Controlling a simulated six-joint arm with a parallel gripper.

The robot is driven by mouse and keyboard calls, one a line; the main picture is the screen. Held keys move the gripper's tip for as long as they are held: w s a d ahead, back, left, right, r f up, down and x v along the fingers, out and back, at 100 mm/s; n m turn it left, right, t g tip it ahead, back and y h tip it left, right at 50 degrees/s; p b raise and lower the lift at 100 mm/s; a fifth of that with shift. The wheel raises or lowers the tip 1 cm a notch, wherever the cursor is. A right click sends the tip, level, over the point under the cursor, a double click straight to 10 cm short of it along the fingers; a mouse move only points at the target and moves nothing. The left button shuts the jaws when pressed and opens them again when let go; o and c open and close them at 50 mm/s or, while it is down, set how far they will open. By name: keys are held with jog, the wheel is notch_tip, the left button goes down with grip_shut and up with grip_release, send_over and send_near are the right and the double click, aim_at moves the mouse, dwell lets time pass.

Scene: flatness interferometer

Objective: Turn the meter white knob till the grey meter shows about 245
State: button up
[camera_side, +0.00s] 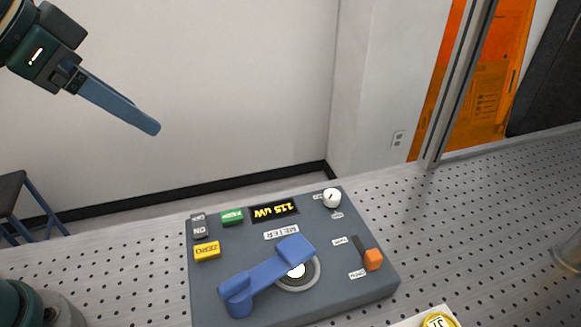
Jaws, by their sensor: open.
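The grey meter (215,285) lies on the perforated table, with its lettering upside down in this view. Its dark display (274,210) reads 115 uW in yellow. The white knob (332,198) sits at the meter's far right corner, with small labels beside it that I cannot read. My gripper (150,127) is in the upper left, above and well apart from the meter. It is open and empty; its fingers overlap from this side.
The meter also carries a blue arm (266,272) over a round white-centred port, a yellow ZERO button (207,251), a green button (232,216), an ON switch (199,229) and an orange slider (373,259). A yellow-topped item (439,321) is at the bottom edge. The table right of the meter is mostly clear.

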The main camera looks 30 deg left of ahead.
jog(key=w+d+r+m+h, duration=0.15)
jog(key=w+d, duration=0.25)
jog(key=w, duration=0.4)
jog(key=m+g, duration=0.4)
jog(key=m, duration=0.1)
send_over(332, 194)
jog(key=s+a, duration=0.2)
jog(key=shift+h, duration=0.45)
jog(key=f, duration=1.5)
jog(key=shift+w+f, duration=0.25)
jog(key=shift+f, duration=0.05)
jog(key=shift+d+f, duration=0.15)
jog(key=shift+f, duration=0.2)
jog(key=shift+x, duration=2.15)
grip_shut()
